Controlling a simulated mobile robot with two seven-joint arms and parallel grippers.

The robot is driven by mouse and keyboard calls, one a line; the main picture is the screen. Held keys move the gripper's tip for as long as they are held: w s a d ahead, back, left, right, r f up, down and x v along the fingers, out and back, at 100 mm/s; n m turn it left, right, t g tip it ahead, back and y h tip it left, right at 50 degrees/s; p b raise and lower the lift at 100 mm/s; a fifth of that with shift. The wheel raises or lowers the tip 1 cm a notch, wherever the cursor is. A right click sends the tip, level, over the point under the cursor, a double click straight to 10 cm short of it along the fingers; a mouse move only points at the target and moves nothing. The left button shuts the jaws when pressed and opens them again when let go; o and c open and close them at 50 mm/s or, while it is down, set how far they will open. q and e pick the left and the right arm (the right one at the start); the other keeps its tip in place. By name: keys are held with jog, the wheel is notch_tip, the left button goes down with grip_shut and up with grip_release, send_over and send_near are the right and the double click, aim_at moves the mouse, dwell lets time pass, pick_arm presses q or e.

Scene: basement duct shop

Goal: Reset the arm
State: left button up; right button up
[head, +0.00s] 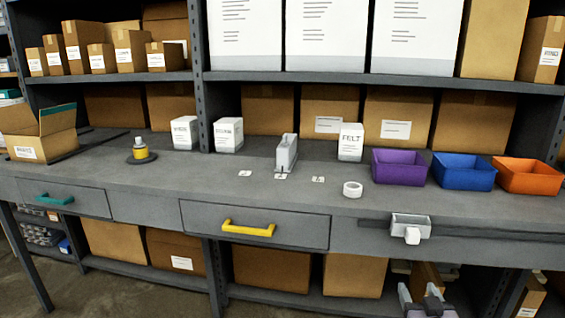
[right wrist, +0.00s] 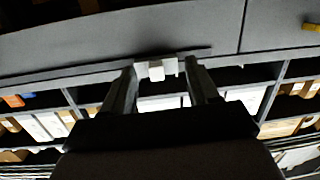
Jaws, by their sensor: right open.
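My right gripper (head: 419,292) shows at the bottom right of the head view, below the front edge of the workbench (head: 130,185). In the right wrist view my right gripper (right wrist: 160,76) has its two fingers apart with nothing held between them. A grey-and-white slider block (head: 410,227) sits on a dark rail along the bench front, above the gripper. In the right wrist view, which looks upside down, the white block (right wrist: 157,69) appears between the fingertips, apparently beyond them. My left gripper is in neither view.
Purple (head: 398,170), blue (head: 463,174) and orange (head: 527,178) bins stand at the bench's right. A tape roll (head: 352,190), a grey dispenser (head: 287,153) and a felt box (head: 350,145) are near the middle. Drawers have teal (head: 55,200) and yellow (head: 248,229) handles. Boxes fill the lower shelf.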

jog(key=s+a+f+n+g+y, duration=0.1)
jog(key=s+a+f, duration=0.3)
jog(key=s, duration=0.5)
jog(key=s+a+f+n+g+y+p, duration=0.1)
jog(key=s+a+f+g+y, duration=0.1)
jog(key=s, duration=0.8)
jog(key=s+a+f+n+g+y+p, duration=0.1)
jog(key=s+a+f+g+y, duration=0.1)
jog(key=s+a+f, duration=0.4)
jog(key=s+g, duration=0.1)
jog(key=s, duration=0.2)
jog(key=shift+s+f+n, duration=0.25)
jog(key=shift+f+n, duration=0.05)
jog(key=shift+f, duration=0.05)
